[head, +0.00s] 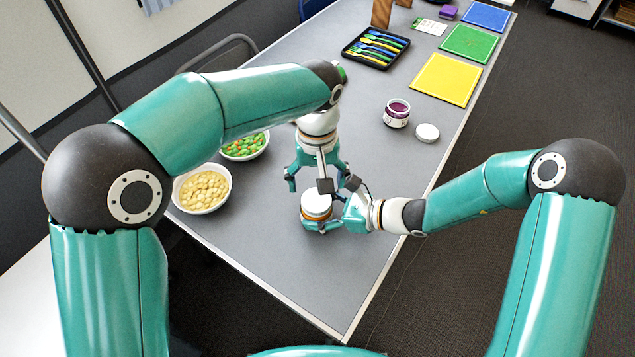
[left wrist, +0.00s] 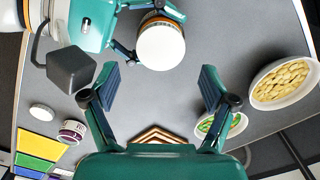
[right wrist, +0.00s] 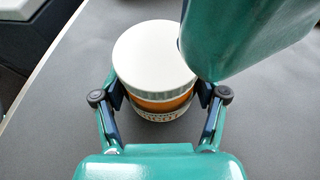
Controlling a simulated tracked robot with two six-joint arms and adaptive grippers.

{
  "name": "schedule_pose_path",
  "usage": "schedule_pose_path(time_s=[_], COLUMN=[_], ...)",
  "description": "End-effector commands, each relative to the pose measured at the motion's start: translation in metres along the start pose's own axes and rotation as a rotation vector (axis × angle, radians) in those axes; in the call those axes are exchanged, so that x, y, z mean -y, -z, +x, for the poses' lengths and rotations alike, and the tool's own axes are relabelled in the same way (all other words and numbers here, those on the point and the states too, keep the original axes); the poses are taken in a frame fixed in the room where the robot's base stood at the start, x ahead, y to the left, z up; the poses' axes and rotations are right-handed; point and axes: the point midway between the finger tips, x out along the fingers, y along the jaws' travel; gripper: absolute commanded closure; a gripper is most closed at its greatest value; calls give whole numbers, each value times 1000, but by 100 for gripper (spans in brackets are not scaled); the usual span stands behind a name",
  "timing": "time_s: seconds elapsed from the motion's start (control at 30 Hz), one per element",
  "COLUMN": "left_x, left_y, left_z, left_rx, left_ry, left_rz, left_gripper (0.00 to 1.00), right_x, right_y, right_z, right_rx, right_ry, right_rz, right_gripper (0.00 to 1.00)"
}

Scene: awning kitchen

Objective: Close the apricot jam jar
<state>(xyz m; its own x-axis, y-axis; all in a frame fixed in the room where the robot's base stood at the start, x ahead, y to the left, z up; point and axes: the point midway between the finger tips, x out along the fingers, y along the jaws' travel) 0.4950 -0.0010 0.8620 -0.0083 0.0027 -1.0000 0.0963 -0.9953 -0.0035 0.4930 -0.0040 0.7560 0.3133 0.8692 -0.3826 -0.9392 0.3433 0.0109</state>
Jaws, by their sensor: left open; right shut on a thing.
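The apricot jam jar (head: 315,218) stands on the grey table and shows an orange band above a pale label in the right wrist view (right wrist: 163,105). A white lid (head: 316,204) rests on top of it; I cannot tell whether it is screwed tight. My right gripper (right wrist: 160,108) is shut around the jar's lower body. My left gripper (left wrist: 160,82) is open and empty, pointing down, just beyond the jar in the head view. In the left wrist view the lid (left wrist: 161,47) lies ahead of its fingertips, not between them.
A purple jam jar (head: 396,113) stands open beside a loose white lid (head: 427,133). A bowl of pale chips (head: 202,189) and a bowl of orange and green pieces (head: 245,146) are at left. Farther back are a cutlery tray (head: 376,48) and a yellow board (head: 445,79).

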Motion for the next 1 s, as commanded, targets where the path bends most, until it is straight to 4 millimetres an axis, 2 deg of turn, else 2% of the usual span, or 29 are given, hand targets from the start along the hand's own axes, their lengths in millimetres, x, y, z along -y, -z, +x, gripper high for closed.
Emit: schedule_pose_path(time_s=[0.03, 0.17, 0.53, 0.73, 1.0], left_x=[-1, 0, 1, 1, 1], left_y=[1, 1, 0, 0, 0], left_z=[-10, -25, -24, -6, 33], left_rx=[-5, -2, 1, 3, 4], left_ry=[-3, -1, 1, 2, 3], left_rz=[-28, -92, -101, -100, -100], left_gripper=[14, 14, 14, 14, 14], right_x=[-1, -1, -1, -1, -1], right_y=[1, 1, 1, 1, 1], right_z=[0, 0, 0, 0, 0], right_rx=[-3, -2, -2, -2, -2], right_ry=[-1, -1, -2, -2, -2], right_rz=[1, 1, 1, 1, 1], right_gripper=[100, 100, 100, 100, 100])
